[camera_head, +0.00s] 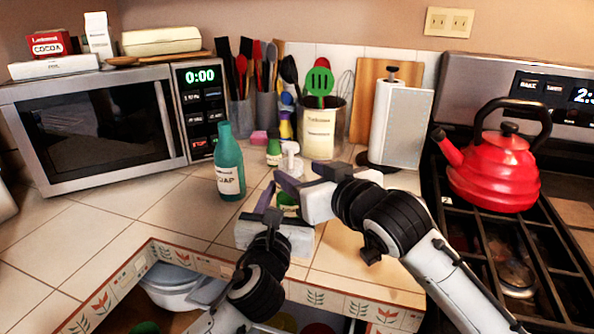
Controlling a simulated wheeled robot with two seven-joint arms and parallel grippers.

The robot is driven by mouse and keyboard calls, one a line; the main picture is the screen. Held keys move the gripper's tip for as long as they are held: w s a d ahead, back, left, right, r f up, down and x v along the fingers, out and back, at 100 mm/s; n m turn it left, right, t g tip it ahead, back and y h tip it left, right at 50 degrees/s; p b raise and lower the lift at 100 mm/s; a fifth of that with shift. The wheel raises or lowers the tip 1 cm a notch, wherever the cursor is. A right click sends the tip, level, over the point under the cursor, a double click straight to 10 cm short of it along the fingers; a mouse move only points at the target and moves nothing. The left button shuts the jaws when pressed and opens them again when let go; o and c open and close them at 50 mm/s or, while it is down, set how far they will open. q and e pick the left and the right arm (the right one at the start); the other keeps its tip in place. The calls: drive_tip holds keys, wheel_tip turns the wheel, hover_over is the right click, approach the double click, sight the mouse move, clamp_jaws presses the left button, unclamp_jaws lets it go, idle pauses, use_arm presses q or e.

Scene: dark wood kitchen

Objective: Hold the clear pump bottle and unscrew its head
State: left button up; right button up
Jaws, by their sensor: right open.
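The pump bottle's white pump head (290,149) shows near the counter's front, right of the teal soap bottle. Most of its body is hidden behind my grippers; a green patch (287,201) shows between them, perhaps its label. My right gripper (299,177) comes in from the right, open, its fingers just below and in front of the pump head. My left gripper (268,204) is lower and in front, its fingers pointing up and away beside the green patch. I cannot tell whether it touches or grips the bottle.
A teal soap bottle (229,165) stands close on the left. A small green-capped bottle (273,150) and a pink sponge (259,138) are behind. A utensil can (321,128) and paper towel roll (400,125) stand at the back. A red kettle (494,165) sits on the stove. The left counter is clear.

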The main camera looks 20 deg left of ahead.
sight(296, 171)
drive_tip(key=shift+s+d, duration=0.15)
drive_tip(key=shift+d, duration=0.05)
drive_tip(key=shift+r, duration=0.15)
drive_tip(key=shift+s+d+r, duration=0.1)
drive_tip(key=shift+s+d, duration=0.2)
drive_tip(key=shift+d, duration=0.05)
drive_tip(key=shift+x, duration=3.5)
drive_tip(key=shift+s, duration=0.1)
drive_tip(key=c, duration=0.9)
drive_tip(key=o, duration=0.9)
